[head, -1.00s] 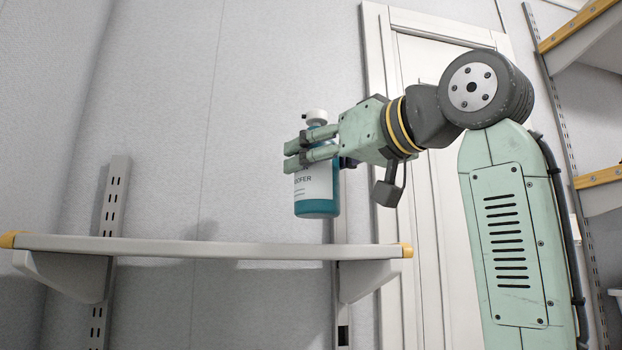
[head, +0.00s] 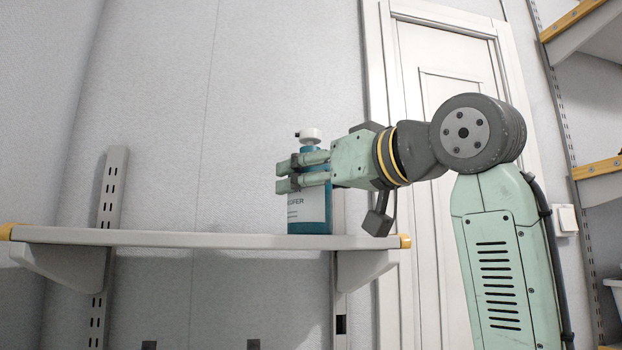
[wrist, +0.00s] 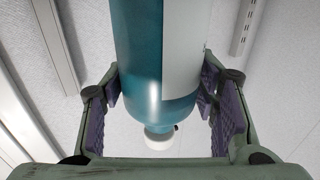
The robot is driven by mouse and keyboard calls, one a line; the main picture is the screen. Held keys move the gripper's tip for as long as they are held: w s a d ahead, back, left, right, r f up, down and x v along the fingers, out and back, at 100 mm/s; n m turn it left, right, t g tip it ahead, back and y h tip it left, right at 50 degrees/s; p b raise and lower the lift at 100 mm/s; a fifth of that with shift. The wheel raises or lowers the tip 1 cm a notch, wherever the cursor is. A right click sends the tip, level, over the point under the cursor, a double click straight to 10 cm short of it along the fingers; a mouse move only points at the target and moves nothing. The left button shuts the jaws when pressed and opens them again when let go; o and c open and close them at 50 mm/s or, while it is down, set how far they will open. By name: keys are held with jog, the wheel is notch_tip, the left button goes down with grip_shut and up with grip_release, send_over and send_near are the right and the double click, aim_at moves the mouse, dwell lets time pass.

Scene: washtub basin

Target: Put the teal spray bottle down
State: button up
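The teal spray bottle (head: 311,215), with a white label and white cap, is upright at the right part of the wall shelf (head: 180,238). Its base meets the shelf's front edge in the head view, so I cannot tell whether it rests on the board or is just above it. My gripper (head: 290,174) reaches in from the right, its fingers around the bottle's upper body. In the wrist view the bottle (wrist: 140,50) appears upside down between both finger pads of my gripper (wrist: 160,92), which seem to press its sides. The far side of the bottle is hidden.
The shelf is bare to the left of the bottle. Its right end has a yellow cap (head: 405,241) close below my wrist. A white door (head: 440,60) is behind my arm, and other shelves (head: 598,180) stand at the far right.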

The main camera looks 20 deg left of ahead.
jog(key=o, duration=0.3)
jog(key=shift+o, duration=0.2)
jog(key=shift+r, duration=0.1)
jog(key=shift+r, duration=0.2)
jog(key=b+v, duration=0.3)
jog(key=v, duration=0.9)
jog(key=shift+f, duration=0.1)
